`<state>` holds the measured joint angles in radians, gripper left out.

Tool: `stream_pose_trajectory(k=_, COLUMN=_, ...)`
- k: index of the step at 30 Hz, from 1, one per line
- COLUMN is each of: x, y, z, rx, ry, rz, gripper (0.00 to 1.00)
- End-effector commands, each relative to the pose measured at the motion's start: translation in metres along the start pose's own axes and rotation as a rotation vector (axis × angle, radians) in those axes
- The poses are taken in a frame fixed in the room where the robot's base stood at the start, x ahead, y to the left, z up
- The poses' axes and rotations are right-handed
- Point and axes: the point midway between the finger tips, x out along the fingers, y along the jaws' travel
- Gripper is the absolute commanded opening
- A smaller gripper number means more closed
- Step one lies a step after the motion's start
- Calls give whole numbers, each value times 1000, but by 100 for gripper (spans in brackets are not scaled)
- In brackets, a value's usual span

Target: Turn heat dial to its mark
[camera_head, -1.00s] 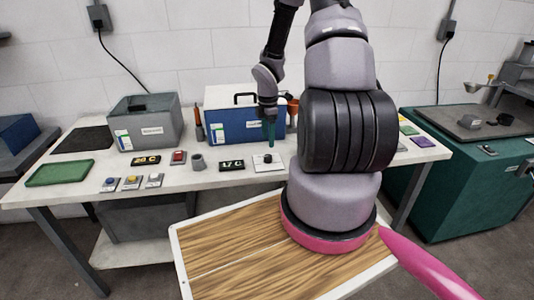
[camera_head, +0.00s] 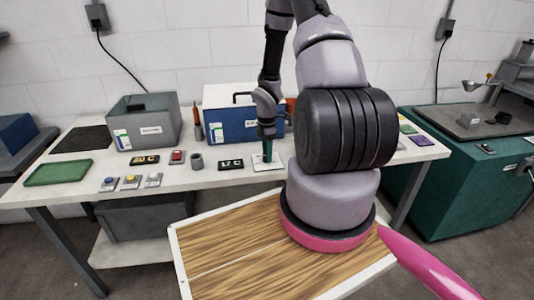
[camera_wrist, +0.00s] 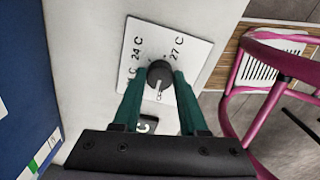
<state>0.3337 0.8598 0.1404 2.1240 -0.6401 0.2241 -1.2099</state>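The heat dial (camera_wrist: 159,76) is a dark round knob with a pale pointer, on a white plate (camera_wrist: 198,56) with printed marks. "24 C" and "27 C" are legible; another mark at left is partly hidden by a finger. In the wrist view the pointer is toward the lower part of the knob. My gripper (camera_wrist: 160,84) has its green fingers on either side of the knob, with the tips close to its sides. Contact is not clear. In the head view my gripper (camera_head: 267,158) is down over the plate (camera_head: 275,165) and hides the knob.
A small black display (camera_head: 231,164) lies left of the plate. A grey cup (camera_head: 196,161), a red button (camera_head: 177,157) and several button boxes (camera_head: 131,182) stand further left. A blue box (camera_head: 228,122) stands behind. The front table edge is near.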

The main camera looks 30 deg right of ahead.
Motion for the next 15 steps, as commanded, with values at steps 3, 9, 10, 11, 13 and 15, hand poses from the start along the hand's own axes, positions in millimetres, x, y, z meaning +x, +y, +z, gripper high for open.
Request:
stream_pose_trajectory(k=3, x=0, y=0, z=0, rx=0, ry=0, rz=1, gripper=0)
stream_pose_trajectory(k=9, x=0, y=0, z=0, rx=23, ry=0, rz=1, gripper=0)
stream_pose_trajectory(k=10, x=0, y=0, z=0, rx=32, ry=0, rz=1, gripper=0)
stream_pose_trajectory(k=11, x=0, y=0, z=0, rx=42, ry=0, rz=1, gripper=0)
stream_pose_trajectory(k=13, x=0, y=0, z=0, rx=73, ry=0, rz=1, gripper=0)
stream_pose_trajectory(k=15, x=0, y=0, z=0, rx=112, ry=0, rz=1, gripper=0)
